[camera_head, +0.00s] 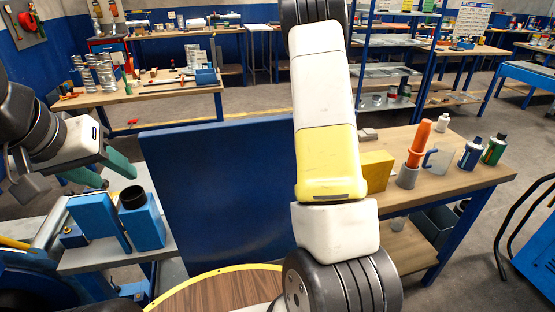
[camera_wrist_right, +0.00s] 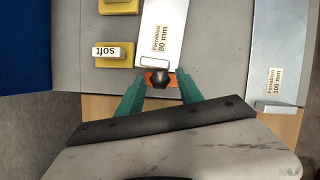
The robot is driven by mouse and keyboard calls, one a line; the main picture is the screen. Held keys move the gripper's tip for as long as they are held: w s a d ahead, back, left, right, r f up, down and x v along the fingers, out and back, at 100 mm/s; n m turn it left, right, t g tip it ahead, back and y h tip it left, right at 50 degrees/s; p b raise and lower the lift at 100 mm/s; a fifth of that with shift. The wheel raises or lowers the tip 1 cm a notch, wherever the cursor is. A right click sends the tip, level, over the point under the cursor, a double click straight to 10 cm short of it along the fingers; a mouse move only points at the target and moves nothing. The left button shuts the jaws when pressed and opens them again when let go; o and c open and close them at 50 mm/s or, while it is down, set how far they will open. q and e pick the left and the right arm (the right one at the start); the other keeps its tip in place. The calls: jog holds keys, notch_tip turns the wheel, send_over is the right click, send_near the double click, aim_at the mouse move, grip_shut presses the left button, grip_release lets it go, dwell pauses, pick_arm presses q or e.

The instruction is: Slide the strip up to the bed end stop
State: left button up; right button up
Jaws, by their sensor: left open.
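My left gripper (camera_head: 119,178) has green fingers, spread apart and empty, above two blue blocks on the grey bench at left. In the right wrist view, a pale strip labelled "80 mm" (camera_wrist_right: 167,30) lies on a grey surface. A second pale strip labelled "100 mm" (camera_wrist_right: 275,50) lies to its right. My right gripper (camera_wrist_right: 160,80) has its green fingertips on either side of a dark hexagonal knob with an orange piece (camera_wrist_right: 146,76), at the near end of the "80 mm" strip. I cannot tell whether the fingers touch it. I cannot identify the end stop.
Two yellow blocks, one carrying a "soft" label (camera_wrist_right: 112,53), sit left of the strip. A large blue panel (camera_head: 220,200) stands mid-scene. The right table (camera_head: 470,170) holds bottles, a yellow box and an orange tool in a cup. My right arm hides the centre.

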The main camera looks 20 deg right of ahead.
grip_shut()
dwell(1.2)
